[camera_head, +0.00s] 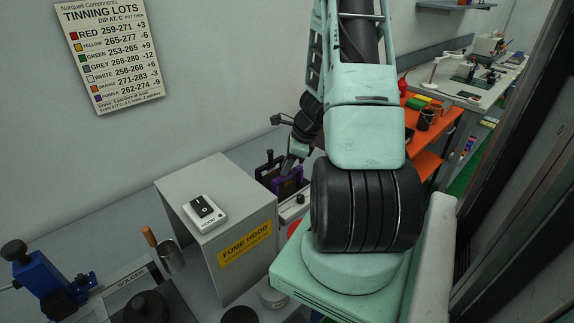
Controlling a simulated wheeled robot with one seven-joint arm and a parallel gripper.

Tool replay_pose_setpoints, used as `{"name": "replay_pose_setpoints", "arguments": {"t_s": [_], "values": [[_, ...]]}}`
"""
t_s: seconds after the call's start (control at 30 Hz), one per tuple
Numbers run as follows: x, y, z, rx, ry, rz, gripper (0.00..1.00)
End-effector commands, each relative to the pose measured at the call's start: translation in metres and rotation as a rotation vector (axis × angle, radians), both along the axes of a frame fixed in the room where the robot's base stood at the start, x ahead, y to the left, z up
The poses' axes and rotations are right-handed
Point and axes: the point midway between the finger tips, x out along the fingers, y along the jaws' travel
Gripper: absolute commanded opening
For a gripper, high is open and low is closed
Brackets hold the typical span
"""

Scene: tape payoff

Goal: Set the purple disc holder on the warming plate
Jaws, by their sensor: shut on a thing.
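The purple disc holder (289,187) is a small purple frame behind the fume hood box, partly hidden by my gripper and arm. My gripper (290,166) reaches down from my arm and is shut on the top of the purple holder. A low pale unit with a dark knob (293,211) sits just below and in front of the holder; it looks like the warming plate. Its top is mostly hidden, and I cannot tell whether the holder touches it.
The grey fume hood box (210,175) stands close on the left, with a switch box (204,211) on top. A ladle (168,254) and blue clamp (45,286) are further left. A tinning lots chart (108,55) hangs on the wall. An orange bench (440,125) stands behind right.

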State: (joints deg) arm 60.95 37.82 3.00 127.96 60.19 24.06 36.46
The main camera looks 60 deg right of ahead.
Motion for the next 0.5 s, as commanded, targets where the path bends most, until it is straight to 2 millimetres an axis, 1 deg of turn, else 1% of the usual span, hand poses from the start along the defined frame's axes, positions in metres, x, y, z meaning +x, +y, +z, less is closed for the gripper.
{"name": "replay_pose_setpoints", "arguments": {"t_s": [0.33, 0.37, 0.4, 0.43, 0.47, 0.5], "values": [[0.0001, -0.0001, -0.0045, 0.0, 0.0, 0.0, 0.0], [0.0001, -0.0001, -0.0044, 0.0, 0.0, 0.0, 0.23], [0.0001, -0.0001, -0.004, 0.0, 0.0, 0.0, 0.34], [0.0, -0.0001, -0.0039, 0.0, 0.0, 0.0, 0.42], [0.0, -0.0001, -0.0039, 0.0, 0.0, 0.0, 0.45], [0.0, -0.0001, -0.0039, 0.0, 0.0, 0.0, 0.45]]}}
